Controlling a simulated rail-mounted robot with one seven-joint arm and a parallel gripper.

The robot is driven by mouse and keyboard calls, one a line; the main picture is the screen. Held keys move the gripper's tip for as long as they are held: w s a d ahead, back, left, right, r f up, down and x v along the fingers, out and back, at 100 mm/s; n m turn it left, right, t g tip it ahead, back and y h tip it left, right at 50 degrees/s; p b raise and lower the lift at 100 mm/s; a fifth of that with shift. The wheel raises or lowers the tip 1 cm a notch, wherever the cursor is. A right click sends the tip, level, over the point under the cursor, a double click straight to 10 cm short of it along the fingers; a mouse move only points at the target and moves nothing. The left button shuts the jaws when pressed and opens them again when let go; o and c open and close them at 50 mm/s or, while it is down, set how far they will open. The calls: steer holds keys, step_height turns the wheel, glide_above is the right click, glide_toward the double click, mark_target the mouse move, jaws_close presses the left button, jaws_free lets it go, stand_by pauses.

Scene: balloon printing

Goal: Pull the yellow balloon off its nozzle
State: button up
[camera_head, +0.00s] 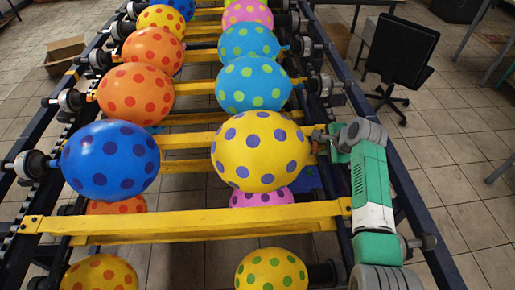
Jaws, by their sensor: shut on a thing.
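The yellow balloon with purple dots (260,151) is in the right column of the rack, near the picture's middle. It is round and inflated. My gripper (318,136) is at the balloon's right side, by its neck, at the end of my green and white arm. The gripper is small in this view and appears shut on the neck of the yellow balloon. The nozzle behind the neck is mostly hidden by my wrist, so I cannot tell whether the neck still sits on it.
A blue balloon with green dots (253,84) sits just behind. A dark blue balloon (110,160) is on the left nozzle (32,164). A yellow crossbar (190,224) runs in front, with a pink balloon (262,198) below. A black chair (401,50) stands on the open floor at right.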

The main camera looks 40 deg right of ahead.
steer(key=shift+w+a+p, duration=0.45)
steer(key=shift+a+p, duration=0.15)
step_height(320, 180, up, 17)
steer(key=p, duration=1.6)
